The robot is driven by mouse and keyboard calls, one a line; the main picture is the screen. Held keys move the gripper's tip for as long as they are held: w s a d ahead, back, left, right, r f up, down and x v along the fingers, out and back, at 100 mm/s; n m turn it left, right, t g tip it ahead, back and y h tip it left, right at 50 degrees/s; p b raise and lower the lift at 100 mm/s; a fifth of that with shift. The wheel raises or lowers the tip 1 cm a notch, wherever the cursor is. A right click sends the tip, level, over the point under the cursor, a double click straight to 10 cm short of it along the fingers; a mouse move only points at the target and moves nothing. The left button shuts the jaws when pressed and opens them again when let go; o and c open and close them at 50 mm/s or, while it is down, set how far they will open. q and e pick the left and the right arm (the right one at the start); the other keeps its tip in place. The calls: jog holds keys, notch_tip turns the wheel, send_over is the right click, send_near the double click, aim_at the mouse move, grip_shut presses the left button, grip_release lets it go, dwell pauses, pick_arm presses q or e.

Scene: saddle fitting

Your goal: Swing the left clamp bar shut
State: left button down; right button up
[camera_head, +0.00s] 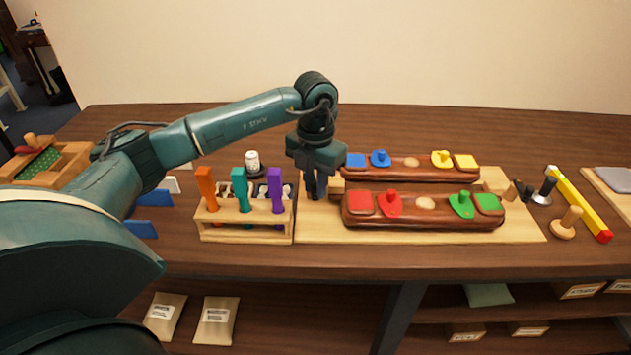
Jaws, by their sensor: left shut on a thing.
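My left gripper (317,195) points down at the left end of the pale wooden fixture board (320,228). It is shut on what seems to be the left clamp bar; its fingers hide most of the held part. A small wooden block (338,185) shows just right of the fingers. Two reddish-brown wooden bodies lie on the board. The rear one (408,172) carries blue and yellow pieces; the front one (425,218) carries red and green pieces. Whether the clamp bar touches either body cannot be told. My right gripper is not in view.
A wooden rack (245,229) with orange, teal and purple upright pieces stands close left of the board. A white-capped jar (252,162) is behind it. The table behind the board is clear.

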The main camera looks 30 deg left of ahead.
pick_arm(q)
jog(key=shift+d, duration=0.1)
jog(key=n, duration=0.1)
jog(key=w+d+n, duration=0.1)
jog(key=n, duration=0.1)
jog(key=shift+w, duration=0.15)
jog(key=n, duration=0.1)
jog(key=w+n, duration=0.1)
jog(key=n, duration=0.1)
jog(key=shift+w+d, duration=0.1)
jog(key=shift+d, duration=0.15)
jog(key=w+n, duration=0.1)
jog(key=n, duration=0.1)
jog(key=w+n+p, duration=0.1)
jog(key=n, duration=0.1)
jog(key=shift+w+d+r+n, duration=0.1)
jog(key=shift+n, duration=0.3)
jog(key=n, duration=0.1)
jog(key=w+n, duration=0.1)
jog(key=n+p, duration=0.1)
jog(key=shift+w+a+n, duration=0.25)
jog(key=shift+w+n, duration=0.1)
jog(key=shift+n, duration=0.05)
jog(key=shift+w+a+n, duration=0.15)
jog(key=shift+w+n, duration=0.2)
jog(key=shift+n, duration=0.45)
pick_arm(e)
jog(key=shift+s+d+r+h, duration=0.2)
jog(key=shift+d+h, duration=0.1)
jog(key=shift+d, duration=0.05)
